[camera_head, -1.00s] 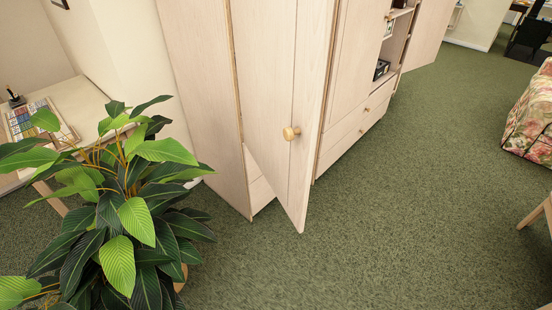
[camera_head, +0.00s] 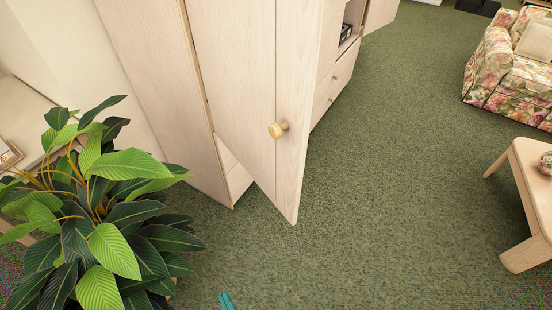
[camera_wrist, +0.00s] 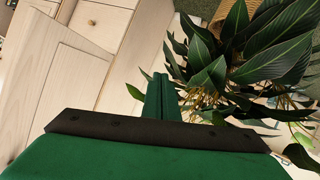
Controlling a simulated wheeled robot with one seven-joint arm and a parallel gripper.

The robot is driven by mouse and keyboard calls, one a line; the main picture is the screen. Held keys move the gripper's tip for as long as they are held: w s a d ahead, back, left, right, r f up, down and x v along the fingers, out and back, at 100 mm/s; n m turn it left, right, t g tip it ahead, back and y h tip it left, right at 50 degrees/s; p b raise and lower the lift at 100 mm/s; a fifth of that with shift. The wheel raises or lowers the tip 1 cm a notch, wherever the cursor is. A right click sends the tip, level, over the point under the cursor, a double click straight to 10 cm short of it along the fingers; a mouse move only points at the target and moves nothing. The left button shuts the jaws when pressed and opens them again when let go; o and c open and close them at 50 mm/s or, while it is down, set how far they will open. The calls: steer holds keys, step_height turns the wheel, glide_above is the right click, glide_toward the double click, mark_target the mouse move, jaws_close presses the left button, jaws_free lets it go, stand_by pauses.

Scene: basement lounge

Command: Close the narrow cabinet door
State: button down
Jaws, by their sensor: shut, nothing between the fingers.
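The narrow cabinet door (camera_head: 235,80) is pale wood with a round wooden knob (camera_head: 278,130). It stands ajar, its free edge swung out from the cabinet (camera_head: 160,80) over the carpet.
A large leafy plant (camera_head: 100,220) stands left of the door, and its leaves (camera_wrist: 215,65) are close to my gripper in the wrist view. A wooden table (camera_head: 525,190) and floral sofa (camera_head: 510,75) are at right. Green carpet between is clear.

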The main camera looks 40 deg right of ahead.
steer(key=w+d+r+m+h, duration=0.1)
steer(key=w+d+h, duration=0.15)
steer(key=w, duration=0.25)
steer(key=w+d+r+h, duration=0.2)
steer(key=w+d, duration=0.1)
steer(key=w, duration=0.2)
steer(key=m+g+h, duration=1.2)
steer(key=m+g, duration=0.2)
steer(key=m, duration=0.5)
glide_toward(289, 154)
steer(key=d, duration=0.5)
steer(key=shift+s+d+r, duration=0.1)
steer(key=shift+s+d, duration=0.1)
steer(key=shift+s, duration=0.1)
steer(key=shift+d, duration=0.55)
steer(key=shift+w+d+t, duration=0.1)
steer(key=shift+t, duration=0.3)
